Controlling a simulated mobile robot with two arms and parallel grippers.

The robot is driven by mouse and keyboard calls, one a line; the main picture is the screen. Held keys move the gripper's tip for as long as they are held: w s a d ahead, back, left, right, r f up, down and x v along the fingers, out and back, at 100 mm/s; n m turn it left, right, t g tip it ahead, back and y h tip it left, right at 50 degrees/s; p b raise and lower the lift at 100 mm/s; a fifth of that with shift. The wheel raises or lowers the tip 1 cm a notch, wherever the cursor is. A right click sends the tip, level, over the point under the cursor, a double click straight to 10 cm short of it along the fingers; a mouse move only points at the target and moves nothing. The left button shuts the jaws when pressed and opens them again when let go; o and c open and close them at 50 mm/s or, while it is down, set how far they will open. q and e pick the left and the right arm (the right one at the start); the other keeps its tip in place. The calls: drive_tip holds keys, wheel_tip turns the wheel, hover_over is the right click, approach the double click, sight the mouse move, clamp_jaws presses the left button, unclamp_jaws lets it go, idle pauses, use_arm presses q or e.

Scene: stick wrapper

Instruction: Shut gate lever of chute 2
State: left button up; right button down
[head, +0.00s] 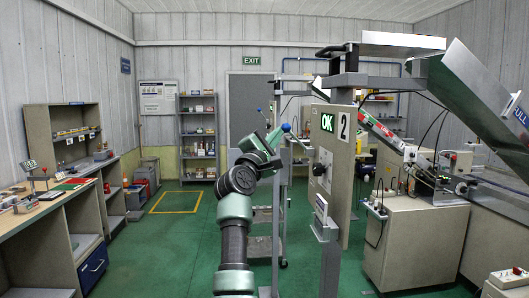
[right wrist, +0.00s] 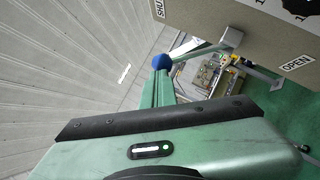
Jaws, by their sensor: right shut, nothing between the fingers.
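The panel of chute 2 (head: 340,166) carries a large "2" and a lit green "OK" sign. Its gate lever ends in a blue knob (head: 286,127), with a light rod running right toward the panel. In the right wrist view the blue knob (right wrist: 162,61) is at the fingertips, with its rod (right wrist: 203,48) running up right. A partly cut-off "SHU" label (right wrist: 159,9) is above it and an "OPEN" label (right wrist: 295,62) is to the right. My right gripper (head: 280,134) is shut and empty at the knob; whether they touch cannot be told. My left gripper is out of view.
A black dial (head: 319,170) sits on the panel. Another blue knob (head: 259,110) shows left of the lever. Sloping metal chutes (head: 474,82) and a machine cabinet (head: 414,240) stand to the right. A workbench (head: 50,208) is at the left; green floor between is open.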

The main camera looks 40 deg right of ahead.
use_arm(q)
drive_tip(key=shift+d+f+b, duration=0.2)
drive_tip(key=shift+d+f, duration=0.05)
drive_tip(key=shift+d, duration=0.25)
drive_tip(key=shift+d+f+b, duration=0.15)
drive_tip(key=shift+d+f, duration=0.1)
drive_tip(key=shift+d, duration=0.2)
use_arm(e)
drive_tip(key=shift+s+d+r+m+g, duration=0.2)
drive_tip(key=shift+d+r+m+g, duration=0.45)
drive_tip(key=shift+m, duration=0.25)
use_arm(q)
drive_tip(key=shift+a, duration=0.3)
use_arm(e)
drive_tip(key=shift+a, duration=0.1)
drive_tip(key=shift+f, duration=0.1)
